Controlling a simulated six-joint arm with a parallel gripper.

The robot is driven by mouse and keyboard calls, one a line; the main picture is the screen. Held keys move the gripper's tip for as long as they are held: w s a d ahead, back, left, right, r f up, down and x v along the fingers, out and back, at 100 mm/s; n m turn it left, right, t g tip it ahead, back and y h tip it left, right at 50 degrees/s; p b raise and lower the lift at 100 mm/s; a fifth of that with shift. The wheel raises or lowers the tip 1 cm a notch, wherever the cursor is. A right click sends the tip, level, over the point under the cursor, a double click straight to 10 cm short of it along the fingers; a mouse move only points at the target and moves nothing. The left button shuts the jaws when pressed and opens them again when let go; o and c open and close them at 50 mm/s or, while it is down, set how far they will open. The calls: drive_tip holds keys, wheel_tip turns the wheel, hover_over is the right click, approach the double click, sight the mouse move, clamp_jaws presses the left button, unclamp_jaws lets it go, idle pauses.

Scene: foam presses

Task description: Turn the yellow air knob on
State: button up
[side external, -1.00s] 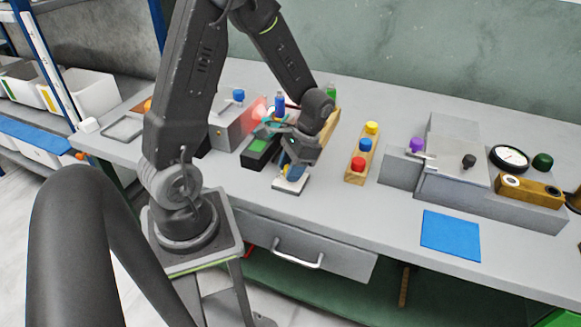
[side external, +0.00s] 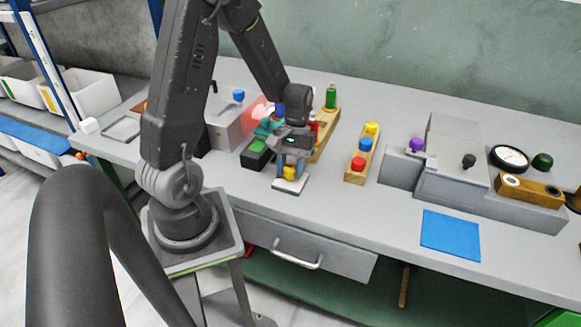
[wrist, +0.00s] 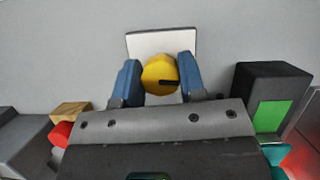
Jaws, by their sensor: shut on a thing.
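The yellow air knob (wrist: 160,73) sits on a white square plate (wrist: 150,42) on the bench. It has a dark slot-like mark that points to the right in the wrist view. In the side view the knob (side external: 290,172) shows low between the fingers, above its plate (side external: 289,185). My gripper (wrist: 160,80) is shut on the knob, with one blue finger on each side of it. In the side view my gripper (side external: 290,165) points down over the plate.
A dark box with a green top (side external: 257,146) stands close to the left of my gripper. A wooden block with red, blue and yellow knobs (side external: 357,165) stands to the right. A wooden rack with bottles (side external: 329,128) is behind. A blue cloth (side external: 450,235) lies front right.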

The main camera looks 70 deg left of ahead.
drive_tip(key=shift+n, duration=0.6)
drive_tip(key=o, duration=0.9)
drive_tip(key=shift+t, duration=0.3)
drive_tip(key=v, duration=1.3)
drive_tip(key=shift+w+a+r, duration=0.1)
drive_tip(key=shift+a+r, duration=0.1)
drive_tip(key=shift+r, duration=0.15)
